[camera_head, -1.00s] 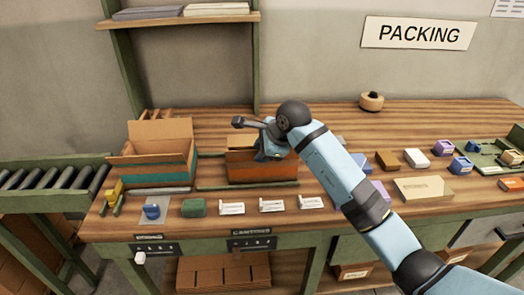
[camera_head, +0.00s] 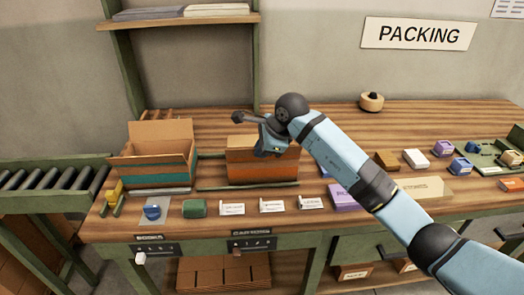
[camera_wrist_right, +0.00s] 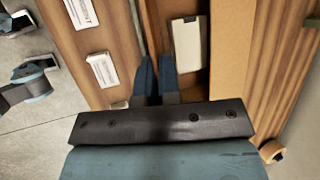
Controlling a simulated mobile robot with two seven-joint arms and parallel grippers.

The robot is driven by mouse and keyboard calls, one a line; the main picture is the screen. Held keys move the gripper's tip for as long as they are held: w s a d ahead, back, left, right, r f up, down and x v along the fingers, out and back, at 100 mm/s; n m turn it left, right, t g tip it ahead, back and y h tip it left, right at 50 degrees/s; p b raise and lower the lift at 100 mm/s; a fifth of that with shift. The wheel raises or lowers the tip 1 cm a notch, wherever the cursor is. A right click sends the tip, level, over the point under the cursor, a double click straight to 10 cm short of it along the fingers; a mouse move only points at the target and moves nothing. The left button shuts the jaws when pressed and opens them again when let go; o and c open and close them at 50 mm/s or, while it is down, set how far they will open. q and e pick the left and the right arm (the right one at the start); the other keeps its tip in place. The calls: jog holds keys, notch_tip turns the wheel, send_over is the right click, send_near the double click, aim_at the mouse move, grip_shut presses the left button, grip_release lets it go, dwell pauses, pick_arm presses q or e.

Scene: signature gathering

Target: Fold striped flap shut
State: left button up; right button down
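An open cardboard box with orange sides (camera_head: 262,175) stands at the middle front of the table. Its back flap (camera_head: 239,141) stands up. My right gripper (camera_head: 262,148) is low over the right part of this box. In the right wrist view its two dark blue fingers (camera_wrist_right: 157,78) are close together, beside the inner edge of a brown box panel (camera_wrist_right: 230,50). A pale flat item (camera_wrist_right: 187,45) lies in the box beyond the fingers. I cannot make out stripes on any flap. My left gripper is not in view in the head view.
A second open box with a teal band (camera_head: 152,175) stands at the left. White cards (camera_head: 232,208) and a green block (camera_head: 194,208) lie along the front. Several small boxes (camera_head: 415,158) stand at the right. A shelf (camera_head: 180,18) hangs above.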

jog(key=shift+w+r+m+g, duration=0.25)
jog(key=shift+w+g, duration=0.4)
jog(key=shift+g, duration=0.45)
jog(key=shift+w+f+m+g, duration=0.1)
jog(key=shift+w+m+g, duration=0.1)
jog(key=shift+w+g, duration=0.4)
jog(key=shift+w+f+m+g, duration=0.1)
jog(key=shift+w+m+g, duration=0.05)
jog(key=shift+g, duration=0.75)
jog(key=c, duration=1.3)
grip_release()
